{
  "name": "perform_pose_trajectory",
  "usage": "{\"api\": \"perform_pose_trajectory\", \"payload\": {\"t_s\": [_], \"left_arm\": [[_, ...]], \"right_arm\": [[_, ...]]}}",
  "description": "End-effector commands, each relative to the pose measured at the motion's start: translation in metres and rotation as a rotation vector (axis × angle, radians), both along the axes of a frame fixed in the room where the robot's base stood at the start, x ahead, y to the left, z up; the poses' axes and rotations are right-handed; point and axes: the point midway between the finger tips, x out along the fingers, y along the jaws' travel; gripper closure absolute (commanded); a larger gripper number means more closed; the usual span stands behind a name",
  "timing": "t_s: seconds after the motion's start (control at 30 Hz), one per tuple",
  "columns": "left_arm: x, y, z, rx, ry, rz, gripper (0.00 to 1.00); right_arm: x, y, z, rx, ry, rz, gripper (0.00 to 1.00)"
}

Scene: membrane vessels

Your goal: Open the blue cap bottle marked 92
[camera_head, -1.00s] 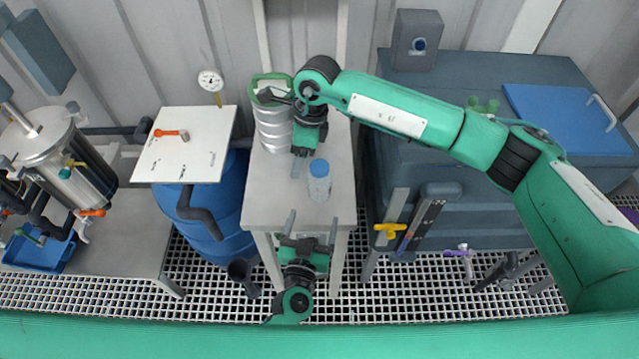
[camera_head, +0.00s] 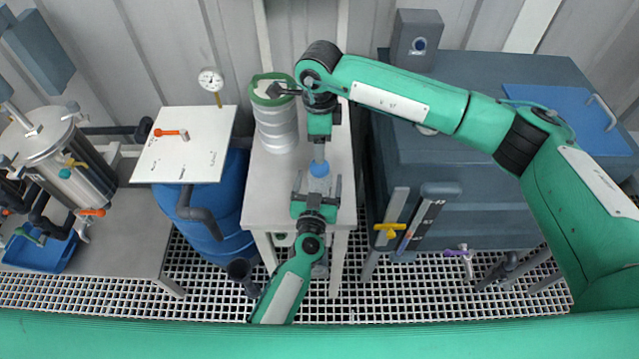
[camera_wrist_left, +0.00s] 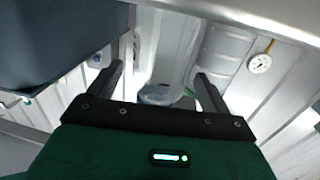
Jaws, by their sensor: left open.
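The bottle with the blue cap (camera_head: 319,170) stands on the small light table, and its lower body is partly hidden by my left gripper. I cannot read any number on it. My left gripper (camera_head: 318,186) is open at the front of the table, its two fingers on either side of the bottle. In the left wrist view a pale, bluish rounded shape, likely the bottle (camera_wrist_left: 160,94), shows between the open fingers. My right gripper (camera_head: 319,152) points down from above, its fingertips at or just over the cap. Its fingers overlap in view, so their opening is unclear.
A metal canister with a green rim (camera_head: 276,122) stands at the table's back left. A blue barrel with a white board (camera_head: 190,145) is left of the table (camera_head: 262,195). A large grey tank (camera_head: 590,180) stands at right.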

Motion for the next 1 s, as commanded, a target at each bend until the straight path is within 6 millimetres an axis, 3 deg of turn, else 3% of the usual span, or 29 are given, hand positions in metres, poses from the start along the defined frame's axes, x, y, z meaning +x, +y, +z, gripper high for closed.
{"api": "perform_pose_trajectory", "payload": {"t_s": [0.2,0.57,0.93,1.0], "left_arm": [[0.018,-0.002,0.0,0.001,0.0,-0.001,0.18],[0.02,-0.003,0.0,0.001,0.0,0.0,0.2],[0.02,-0.003,0.0,0.001,0.0,0.0,0.92],[0.02,-0.003,0.0,0.001,0.0,0.0,1.0]], "right_arm": [[0.0,0.0,0.0,0.0,0.0,0.0,0.37],[0.0,0.0,0.0,0.001,0.0,0.0,0.37],[0.0,0.0,0.0,0.001,0.0,0.0,0.37],[0.0,0.0,0.0,0.001,0.0,-0.007,0.37]]}}
